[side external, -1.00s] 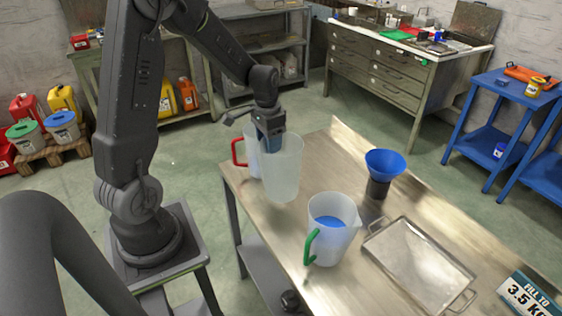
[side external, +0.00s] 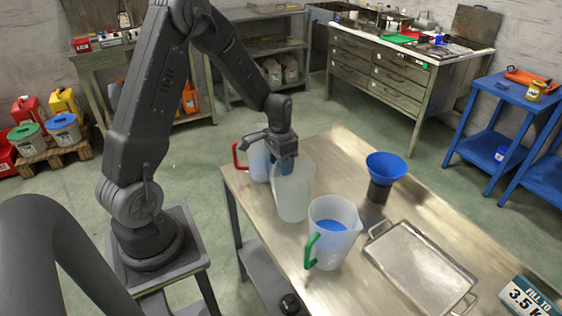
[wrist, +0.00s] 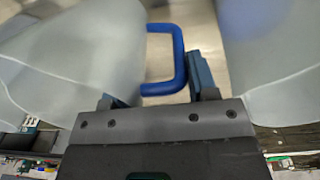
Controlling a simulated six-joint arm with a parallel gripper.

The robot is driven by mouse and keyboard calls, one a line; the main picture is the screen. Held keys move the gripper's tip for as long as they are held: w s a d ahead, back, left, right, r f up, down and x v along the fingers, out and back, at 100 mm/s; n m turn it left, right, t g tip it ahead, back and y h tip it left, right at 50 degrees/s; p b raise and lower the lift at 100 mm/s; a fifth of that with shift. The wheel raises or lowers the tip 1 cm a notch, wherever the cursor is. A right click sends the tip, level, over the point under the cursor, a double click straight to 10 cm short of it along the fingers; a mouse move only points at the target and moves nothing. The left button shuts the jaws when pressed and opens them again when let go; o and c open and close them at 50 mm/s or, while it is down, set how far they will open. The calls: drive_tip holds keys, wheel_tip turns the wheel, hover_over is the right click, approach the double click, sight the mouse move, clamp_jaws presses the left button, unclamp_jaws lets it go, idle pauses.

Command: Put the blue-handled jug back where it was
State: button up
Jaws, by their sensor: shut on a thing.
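The blue-handled jug (side external: 293,195) is a tall translucent jug between the other two jugs in the side view. My gripper (side external: 284,160) is at its upper part, shut on its blue handle. In the wrist view the blue handle (wrist: 181,60) lies between the fingers of my gripper (wrist: 158,88), with the jug's body (wrist: 75,60) at left. The jug looks upright. I cannot tell whether its base touches the table. I cannot see into it.
The green-handled jug (side external: 345,215), with blue contents, stands close at right on the metal table (side external: 345,155). The red-handled jug (side external: 258,162) is behind at left, partly hidden. A blue funnel on a dark stand (side external: 386,167) and a metal tray (side external: 420,265) are farther right.

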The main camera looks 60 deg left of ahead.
drive_tip(key=o, duration=1.4)
wheel_tip(320, 180, up, 12)
drive_tip(key=s+d+r+t, duration=0.1)
drive_tip(key=s+d+r, duration=0.2)
drive_tip(key=s+d, duration=0.2)
drive_tip(key=s+d+r+t, duration=0.2)
drive_tip(key=s+d+r, duration=0.2)
drive_tip(key=s+d, duration=0.2)
drive_tip(key=s+d+r+t, duration=0.2)
drive_tip(key=s+d+r, duration=0.1)
drive_tip(key=s+d, duration=0.2)
drive_tip(key=shift+s+d+r, duration=0.35)
drive_tip(key=shift+d, duration=0.05)
